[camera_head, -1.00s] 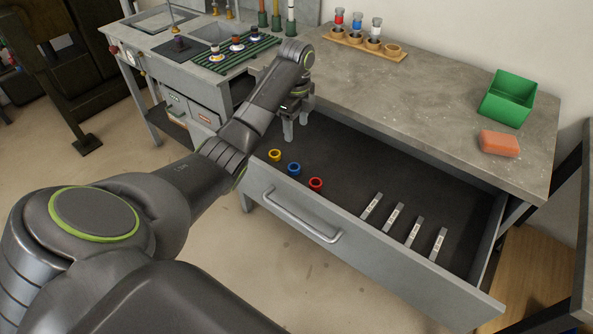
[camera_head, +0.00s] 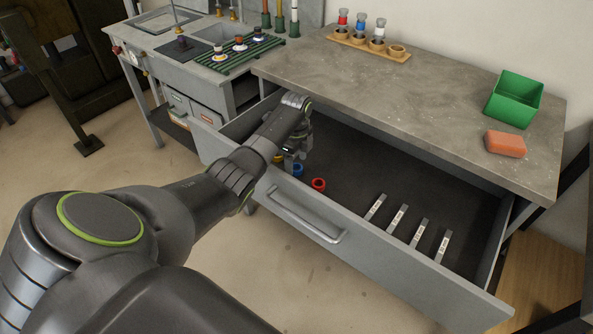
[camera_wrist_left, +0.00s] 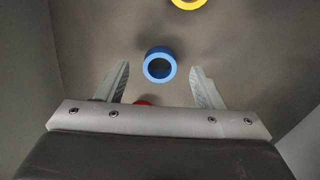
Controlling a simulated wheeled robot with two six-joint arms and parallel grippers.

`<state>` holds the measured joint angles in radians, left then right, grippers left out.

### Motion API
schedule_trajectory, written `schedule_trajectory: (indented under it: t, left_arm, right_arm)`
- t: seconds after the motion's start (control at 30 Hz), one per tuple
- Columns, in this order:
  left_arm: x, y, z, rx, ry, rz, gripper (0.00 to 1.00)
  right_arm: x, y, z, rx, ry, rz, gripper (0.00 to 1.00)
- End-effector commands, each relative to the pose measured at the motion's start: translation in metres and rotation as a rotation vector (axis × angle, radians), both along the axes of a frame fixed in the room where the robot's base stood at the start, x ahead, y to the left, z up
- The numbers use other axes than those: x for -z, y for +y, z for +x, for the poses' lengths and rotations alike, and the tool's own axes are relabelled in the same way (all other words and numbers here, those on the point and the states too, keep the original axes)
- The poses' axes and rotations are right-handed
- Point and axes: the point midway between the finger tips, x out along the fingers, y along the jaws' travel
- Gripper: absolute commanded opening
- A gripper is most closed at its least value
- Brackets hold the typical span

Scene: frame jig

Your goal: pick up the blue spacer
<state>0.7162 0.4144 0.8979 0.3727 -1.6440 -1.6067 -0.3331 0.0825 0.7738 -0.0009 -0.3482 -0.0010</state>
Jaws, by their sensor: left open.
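The blue spacer (camera_head: 298,170), a small ring, stands in the open drawer, partly hidden by my left gripper in the head view. In the left wrist view the blue spacer (camera_wrist_left: 159,65) shows whole, around the gap between the tips of my left gripper (camera_wrist_left: 161,72). The fingers are spread on either side and do not touch it. In the head view my left gripper (camera_head: 291,164) reaches down into the drawer just over the spacers. My right gripper is not in view.
A yellow spacer (camera_head: 278,159) and a red spacer (camera_head: 318,184) flank the blue one. Several labelled strips (camera_head: 397,219) lie to the right in the drawer (camera_head: 345,175). The grey worktop (camera_head: 420,95) overhangs its back. A green bin (camera_head: 514,99) stands on top.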

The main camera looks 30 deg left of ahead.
Motion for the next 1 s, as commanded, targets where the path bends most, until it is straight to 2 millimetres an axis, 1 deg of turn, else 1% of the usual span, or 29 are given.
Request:
schedule_trajectory:
  t: [0.03, 0.13, 0.4, 0.77, 1.0]
  left_arm:
    - [0.0097, -0.0011, -0.0007, 0.000, 0.004, -0.002, 0.61]
    - [0.0173, -0.0012, -0.0006, 0.001, 0.002, -0.001, 0.61]
    - [0.0189, -0.0011, -0.0004, 0.001, 0.000, 0.000, 0.61]
    - [0.0186, -0.0009, -0.0005, 0.001, 0.000, 0.000, 0.14]
    - [0.0169, -0.0008, -0.0003, 0.001, 0.000, 0.000, 0.13]
  right_arm:
    - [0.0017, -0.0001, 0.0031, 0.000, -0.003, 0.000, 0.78]
    - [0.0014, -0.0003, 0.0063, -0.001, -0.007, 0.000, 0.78]
    - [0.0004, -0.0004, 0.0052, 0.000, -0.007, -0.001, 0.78]
    - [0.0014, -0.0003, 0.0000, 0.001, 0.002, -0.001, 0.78]
    - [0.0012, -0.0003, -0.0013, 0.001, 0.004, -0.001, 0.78]
